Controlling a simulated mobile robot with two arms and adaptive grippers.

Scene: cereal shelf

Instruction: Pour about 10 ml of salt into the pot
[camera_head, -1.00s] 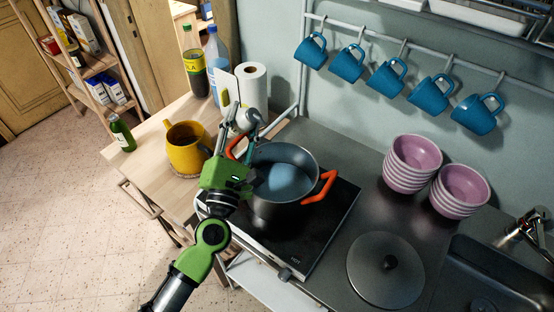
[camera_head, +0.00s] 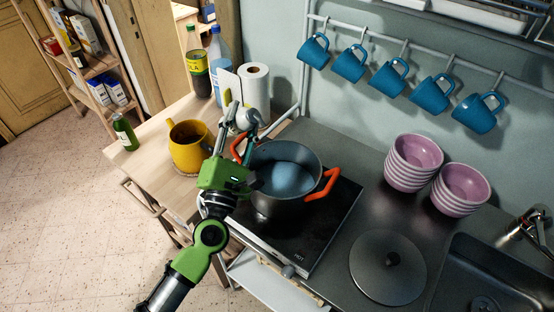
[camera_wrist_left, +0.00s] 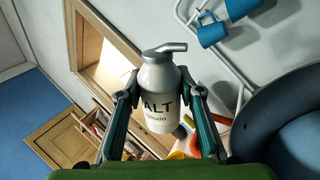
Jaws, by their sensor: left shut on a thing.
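My left gripper (camera_head: 240,138) is shut on a white salt container (camera_head: 244,119) at the pot's upper left rim. In the left wrist view the container (camera_wrist_left: 161,103) sits between both fingers, with "ALT" on its side. Its grey spout (camera_wrist_left: 166,47) points right, the side where the dark pot (camera_wrist_left: 285,110) shows. In the head view the pot (camera_head: 262,205) stands on the black hob and holds bluish liquid (camera_head: 288,178). Its orange handles show left and right. The wrist partly hides the pot's left side. I see no salt falling. My right gripper is not in view.
A yellow pitcher (camera_head: 187,155), a green bottle (camera_head: 124,133), a paper towel roll (camera_head: 256,90) and tall bottles stand on the wooden table. A lid (camera_head: 375,277) lies right of the hob (camera_head: 313,232). Pink bowls (camera_head: 411,165) are stacked behind it. Blue mugs hang above.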

